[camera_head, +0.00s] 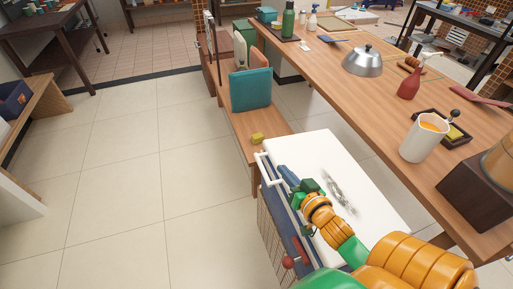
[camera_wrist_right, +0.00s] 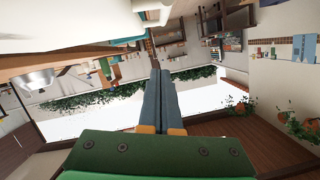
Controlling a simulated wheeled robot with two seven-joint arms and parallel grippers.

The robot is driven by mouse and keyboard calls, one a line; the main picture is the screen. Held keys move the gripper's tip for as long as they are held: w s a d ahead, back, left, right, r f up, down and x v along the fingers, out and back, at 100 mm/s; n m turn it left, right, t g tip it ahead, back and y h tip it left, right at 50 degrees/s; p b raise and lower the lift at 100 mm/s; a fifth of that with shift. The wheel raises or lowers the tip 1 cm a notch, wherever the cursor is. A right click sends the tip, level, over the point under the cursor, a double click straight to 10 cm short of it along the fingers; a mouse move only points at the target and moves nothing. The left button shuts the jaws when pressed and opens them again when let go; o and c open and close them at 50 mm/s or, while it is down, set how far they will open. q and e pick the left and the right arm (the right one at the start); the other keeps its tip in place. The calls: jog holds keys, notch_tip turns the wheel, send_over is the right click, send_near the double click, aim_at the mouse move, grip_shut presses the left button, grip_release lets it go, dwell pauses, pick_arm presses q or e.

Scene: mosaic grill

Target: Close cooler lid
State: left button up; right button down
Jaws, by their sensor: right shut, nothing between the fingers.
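The cooler has a white lid (camera_head: 340,165) that lies about flat over its blue body (camera_head: 283,221) in the head view. A white bar handle (camera_head: 265,167) sticks out at the left edge of the lid. My right gripper (camera_head: 282,170) is over the left part of the lid near that handle, its fingers shut and empty. I cannot tell whether it touches the lid. My arm hides part of the cooler's near side. The shut fingers also show in the right wrist view (camera_wrist_right: 161,98). My left gripper is not in view.
A long wooden table (camera_head: 340,80) runs along the cooler's right, with a white pitcher (camera_head: 420,138), a red bottle (camera_head: 409,84) and a metal dome (camera_head: 362,62). A low wooden bench (camera_head: 262,124) holds a teal cushion (camera_head: 250,90) behind the cooler. The tiled floor (camera_head: 130,180) at left is clear.

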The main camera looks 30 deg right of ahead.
jog(key=b, duration=0.1)
send_over(264, 173)
jog(key=w+d, duration=0.1)
jog(key=d, duration=0.2)
jog(key=f, duration=0.2)
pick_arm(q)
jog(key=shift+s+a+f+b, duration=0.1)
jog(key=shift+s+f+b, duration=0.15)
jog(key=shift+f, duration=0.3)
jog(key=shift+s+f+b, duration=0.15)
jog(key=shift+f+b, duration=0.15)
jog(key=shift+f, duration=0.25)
pick_arm(e)
jog(key=f, duration=0.1)
jog(key=a+f, duration=0.1)
jog(key=f, duration=0.1)
jog(key=shift+w+a+f, duration=0.2)
jog(key=shift+f, duration=0.1)
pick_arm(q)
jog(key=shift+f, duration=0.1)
pick_arm(e)
jog(key=shift+f, duration=0.1)
